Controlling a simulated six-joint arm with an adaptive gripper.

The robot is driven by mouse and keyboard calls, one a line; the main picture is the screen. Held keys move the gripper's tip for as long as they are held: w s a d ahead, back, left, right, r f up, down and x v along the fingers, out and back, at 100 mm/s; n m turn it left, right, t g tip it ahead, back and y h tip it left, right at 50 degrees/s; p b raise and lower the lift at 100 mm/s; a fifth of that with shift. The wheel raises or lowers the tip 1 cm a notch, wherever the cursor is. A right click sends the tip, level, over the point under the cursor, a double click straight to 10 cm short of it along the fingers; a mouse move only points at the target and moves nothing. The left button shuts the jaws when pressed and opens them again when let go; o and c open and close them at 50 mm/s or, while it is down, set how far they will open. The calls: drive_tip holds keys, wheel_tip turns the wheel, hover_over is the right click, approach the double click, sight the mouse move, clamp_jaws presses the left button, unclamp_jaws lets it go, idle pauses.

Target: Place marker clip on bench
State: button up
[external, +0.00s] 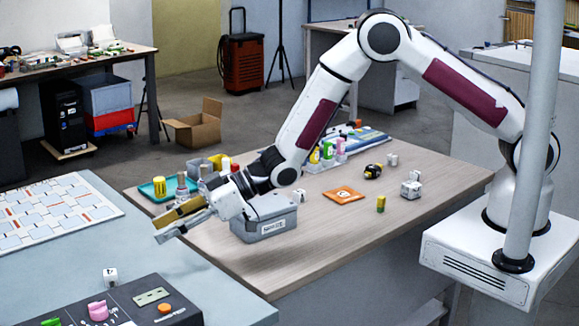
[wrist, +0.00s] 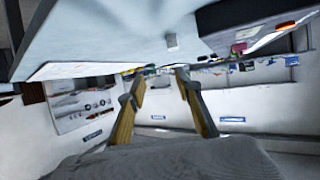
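My gripper (external: 160,231) is raised near the left edge of the wooden table, by the gap to the blue-grey bench (external: 60,250). In the wrist view my gripper (wrist: 157,81) has its two yellow-sided fingers apart, with nothing seen held between them. I cannot tell for sure which object is the marker clip. A small white cube with a black mark (external: 110,277) sits on the bench, apart from the gripper. A small pale block (wrist: 171,41) shows on a grey-blue surface in the wrist view.
A dark control panel (external: 125,305) and a white chart board (external: 55,215) are on the bench. A grey labelled bin (external: 265,220) stands on the wooden table (external: 330,245) below my arm. An orange tile (external: 344,195) and several small items lie farther right.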

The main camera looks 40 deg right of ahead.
drive_tip(key=w+d+r+m+t+h, duration=0.2)
drive_tip(key=w+d+r+m+h, duration=0.15)
drive_tip(key=d+r, duration=0.8)
drive_tip(key=w+d+r+m+t+h, duration=0.3)
drive_tip(key=d+r, duration=0.4)
drive_tip(key=d, duration=1)
drive_tip(key=s+d+r+m+g+h, duration=0.1)
drive_tip(key=s+d+r+m+h, duration=0.15)
drive_tip(key=s+d, duration=0.65)
drive_tip(key=s+d+r+m+g+h, duration=0.15)
drive_tip(key=s+d+r, duration=0.3)
drive_tip(key=d, duration=0.85)
drive_tip(key=s+d+f+g, duration=0.1)
drive_tip(key=s+d, duration=0.1)
drive_tip(key=s, duration=0.4)
drive_tip(key=s+d+f+m+h, duration=0.1)
drive_tip(key=s+d, duration=0.2)
drive_tip(key=s, duration=0.4)
drive_tip(key=s+d+f+m+g, duration=0.1)
drive_tip(key=s+d, duration=0.1)
drive_tip(key=s, duration=0.4)
drive_tip(key=shift+s+d+g, duration=0.25)
drive_tip(key=shift+d+g, duration=0.1)
drive_tip(key=shift+d, duration=0.05)
